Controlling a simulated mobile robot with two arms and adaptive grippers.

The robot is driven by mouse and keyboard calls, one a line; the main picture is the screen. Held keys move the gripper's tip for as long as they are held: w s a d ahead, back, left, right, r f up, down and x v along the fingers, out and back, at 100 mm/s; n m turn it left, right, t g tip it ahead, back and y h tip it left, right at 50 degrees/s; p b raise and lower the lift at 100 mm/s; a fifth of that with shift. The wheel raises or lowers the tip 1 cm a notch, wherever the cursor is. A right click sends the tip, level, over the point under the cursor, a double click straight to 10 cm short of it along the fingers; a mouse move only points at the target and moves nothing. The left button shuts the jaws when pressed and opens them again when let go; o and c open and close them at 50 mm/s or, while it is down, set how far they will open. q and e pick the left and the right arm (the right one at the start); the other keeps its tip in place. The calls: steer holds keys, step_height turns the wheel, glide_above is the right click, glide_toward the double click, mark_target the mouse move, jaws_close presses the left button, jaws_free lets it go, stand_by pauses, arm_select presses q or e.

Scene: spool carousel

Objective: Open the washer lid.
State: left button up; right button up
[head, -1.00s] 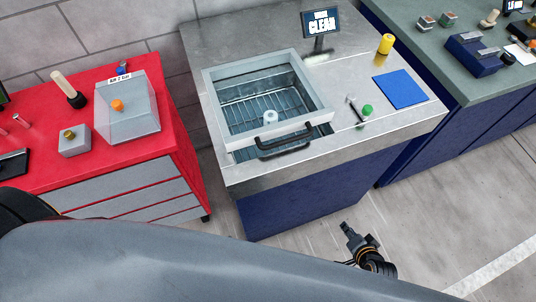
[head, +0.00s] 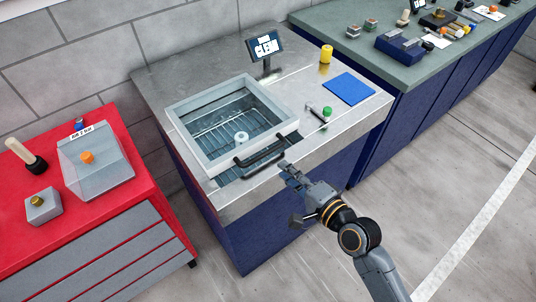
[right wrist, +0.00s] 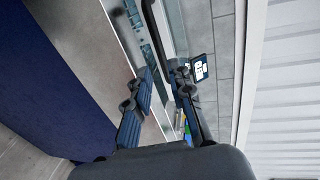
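The washer is set in a steel counter (head: 220,192). Its lid (head: 182,133) is a pale grey frame with a clear middle and appears shut. Through it I see a wire basket and a white round part. A black bar handle (head: 262,160) is on the lid's front edge; a dark bar, likely this handle, shows in the right wrist view (right wrist: 154,28). My right gripper (head: 285,168) is just in front of the handle's right end. Its fingers are apart in the right wrist view (right wrist: 163,72), with nothing clearly between them. My left gripper is out of view.
On the counter are a screen (head: 265,46), a yellow cylinder (head: 326,54), a blue mat (head: 348,89) and a green-topped item (head: 327,111). A red cabinet (head: 60,222) stands left. A green-topped bench (head: 400,72) stands right.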

mark_target(269, 163)
steer(key=x, duration=0.8)
steer(key=shift+w+a+p, duration=0.1)
steer(key=shift+w+p, duration=0.05)
steer(key=shift+p, duration=0.2)
jaws_close()
